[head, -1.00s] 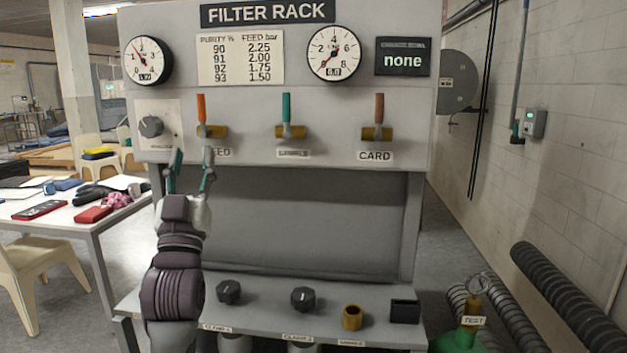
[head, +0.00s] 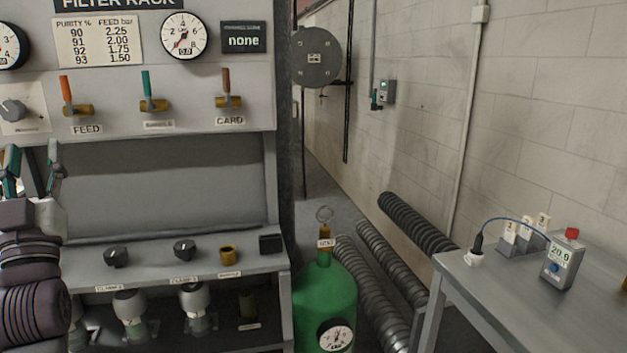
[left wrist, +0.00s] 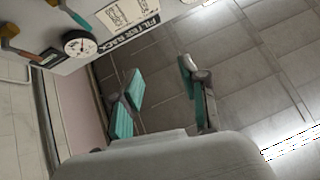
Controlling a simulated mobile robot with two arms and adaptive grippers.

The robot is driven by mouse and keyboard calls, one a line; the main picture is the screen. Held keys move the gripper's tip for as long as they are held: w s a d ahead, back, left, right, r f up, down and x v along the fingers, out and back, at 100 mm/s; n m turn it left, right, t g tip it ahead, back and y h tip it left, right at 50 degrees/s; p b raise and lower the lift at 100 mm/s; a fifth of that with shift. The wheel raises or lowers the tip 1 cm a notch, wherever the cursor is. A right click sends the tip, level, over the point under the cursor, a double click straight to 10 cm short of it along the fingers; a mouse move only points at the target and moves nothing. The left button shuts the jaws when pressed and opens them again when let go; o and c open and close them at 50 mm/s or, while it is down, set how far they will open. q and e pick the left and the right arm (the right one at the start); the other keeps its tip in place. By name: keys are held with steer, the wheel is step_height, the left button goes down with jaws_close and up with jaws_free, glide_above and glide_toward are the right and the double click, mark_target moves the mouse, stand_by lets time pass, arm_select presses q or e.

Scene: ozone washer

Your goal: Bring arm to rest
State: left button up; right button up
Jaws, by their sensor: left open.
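My left gripper (head: 32,172) is at the left edge of the head view, in front of the filter rack (head: 165,185), below the knob panel. Its teal-padded fingers point up and stand apart with nothing between them. The left wrist view also shows the open, empty gripper (left wrist: 160,95), with the rack's sign and a gauge beyond it at the upper left. My right gripper shows in neither view.
The rack carries the orange FEED lever (head: 67,92), a teal lever (head: 147,88) and the brown CARD lever (head: 226,85). A green cylinder (head: 325,290) stands right of the rack. A grey table (head: 490,300) holding a meter (head: 561,262) is at the right. Ribbed hoses (head: 415,222) lie by the wall.

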arm_select(q)
steer(key=d+f+m+g+h, duration=0.2)
steer(key=d+f+g+h, duration=0.1)
steer(key=f, duration=0.8)
steer(key=d+f+m+g+h, duration=0.1)
steer(key=d+f+g+h, duration=0.2)
steer(key=f, duration=0.8)
steer(key=d+f+m+g+h, duration=0.2)
steer(key=d+f+g+h, duration=0.1)
steer(key=f, duration=0.7)
steer(key=s+d+f+m+g+h, duration=0.1)
steer(key=s+d+f+g, duration=0.25)
steer(key=s+f, duration=0.4)
steer(key=s+d+f+m+g+h, duration=0.1)
steer(key=s+d+f+g, duration=0.25)
steer(key=s+f, duration=0.45)
steer(key=s+d+f+g+h, duration=0.1)
steer(key=s+d+f+g, duration=0.2)
steer(key=s+f+g, duration=0.5)
steer(key=s+f+t, duration=0.2)
steer(key=s+f, duration=0.1)
steer(key=f, duration=2.1)
steer(key=s+a+f+g, duration=0.1)
steer(key=s+a+f, duration=0.2)
steer(key=s+f, duration=1.4)
steer(key=shift+m, duration=0.4)
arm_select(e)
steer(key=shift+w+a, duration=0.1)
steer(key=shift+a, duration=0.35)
